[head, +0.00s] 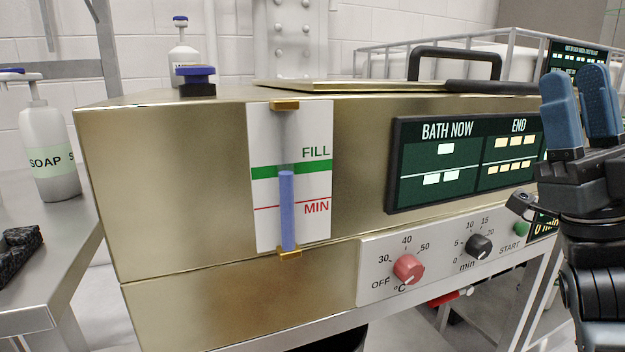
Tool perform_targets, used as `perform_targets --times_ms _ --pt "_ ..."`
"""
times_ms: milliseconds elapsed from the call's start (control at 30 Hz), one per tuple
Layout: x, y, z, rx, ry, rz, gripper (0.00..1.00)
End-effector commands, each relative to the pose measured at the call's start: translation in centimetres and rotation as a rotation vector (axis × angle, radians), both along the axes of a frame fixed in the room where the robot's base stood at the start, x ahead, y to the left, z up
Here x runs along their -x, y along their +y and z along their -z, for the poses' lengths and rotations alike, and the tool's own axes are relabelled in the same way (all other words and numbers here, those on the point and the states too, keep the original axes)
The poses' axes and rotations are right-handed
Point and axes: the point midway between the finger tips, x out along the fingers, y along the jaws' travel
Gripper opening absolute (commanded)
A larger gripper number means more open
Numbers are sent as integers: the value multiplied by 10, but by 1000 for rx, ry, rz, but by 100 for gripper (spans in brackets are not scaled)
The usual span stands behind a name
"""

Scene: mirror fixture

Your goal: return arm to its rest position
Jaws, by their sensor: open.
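My gripper (584,104) is at the right edge of the head view, with its two blue fingers pointing up. The fingers are apart with nothing between them. It is in front of the right end of a brass-coloured bath unit (180,190) and covers part of its display (465,160) and panel. I cannot tell from this view whether my arm touches the unit.
A red knob (408,268), a black knob (479,246) and a green button (522,229) are on the front panel. The lid handle (455,62) stands on top. A soap bottle (48,150) is on the left steel table (45,285). A wire basket (400,47) is behind.

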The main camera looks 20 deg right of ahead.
Motion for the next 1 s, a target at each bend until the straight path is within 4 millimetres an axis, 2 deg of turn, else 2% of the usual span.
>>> perform_targets --times_ms 33,333,567,767,1000 --pt "-1 7 17 -62 25 -10 42" --pt "5 45 113 -346 237 -16 42" --pt "29 84 192 -484 480 -13 42" --pt "69 118 256 -536 730 -7 42" --pt "136 148 320 -503 1056 4 42"
